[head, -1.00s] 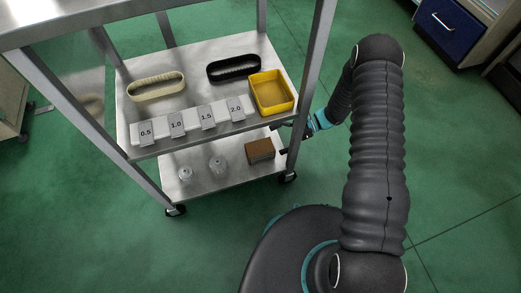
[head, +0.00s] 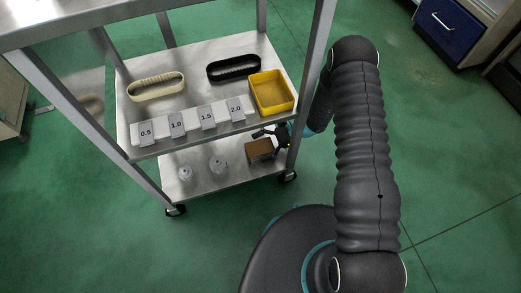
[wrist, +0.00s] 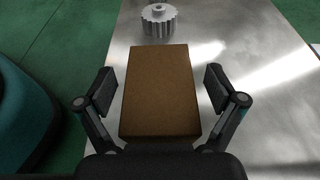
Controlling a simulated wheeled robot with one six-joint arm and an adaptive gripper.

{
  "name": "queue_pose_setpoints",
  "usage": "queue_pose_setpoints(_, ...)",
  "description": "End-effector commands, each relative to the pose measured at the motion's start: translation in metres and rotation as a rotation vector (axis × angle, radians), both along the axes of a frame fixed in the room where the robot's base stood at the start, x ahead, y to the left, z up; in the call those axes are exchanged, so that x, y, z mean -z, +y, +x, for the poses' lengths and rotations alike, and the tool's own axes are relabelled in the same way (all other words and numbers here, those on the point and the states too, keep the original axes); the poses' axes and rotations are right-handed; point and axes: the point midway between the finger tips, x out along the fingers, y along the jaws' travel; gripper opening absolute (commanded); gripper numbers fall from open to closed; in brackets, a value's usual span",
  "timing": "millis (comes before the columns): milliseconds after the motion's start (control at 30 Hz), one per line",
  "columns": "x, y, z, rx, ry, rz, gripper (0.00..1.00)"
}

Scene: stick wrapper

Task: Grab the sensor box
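A brown box (head: 259,150), which I take to be the sensor box, sits on the lower shelf of the metal cart, near its right end. In the wrist view the brown box (wrist: 160,92) lies between the two fingers of my gripper (wrist: 160,92). The fingers are spread, with a gap on each side of the box, and do not appear to touch it. In the head view my gripper (head: 272,139) is at the box's right side, partly hidden by the upper shelf and cart leg.
A grey knurled part (wrist: 159,20) stands beyond the box on the lower shelf (head: 200,190). The upper shelf holds a yellow bin (head: 290,106) above my gripper. A cart leg (head: 312,85) stands close to my arm.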

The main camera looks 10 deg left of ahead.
Motion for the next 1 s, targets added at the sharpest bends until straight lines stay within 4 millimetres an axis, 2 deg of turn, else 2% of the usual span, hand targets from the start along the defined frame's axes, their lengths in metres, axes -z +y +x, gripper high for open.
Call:
queue_pose_setpoints(33, 0.0, 0.0, 0.0, 0.0, 0.0, 0.0, 0.74)
queue_pose_setpoints(200, 0.0, 0.0, 0.0, 0.0, 0.0, 0.0, 0.32)
queue_pose_setpoints(233, 0.0, 0.0, 0.0, 0.0, -0.001, -0.001, 0.29)
queue_pose_setpoints(533, 0.001, 0.0, 0.0, -0.001, -0.001, -0.002, 0.29)
queue_pose_setpoints(667, -0.006, 0.0, 0.0, 0.0, -0.001, -0.002, 0.29)
queue_pose_setpoints(1000, -0.064, 0.0, 0.001, -0.001, -0.003, 0.0, 0.29)
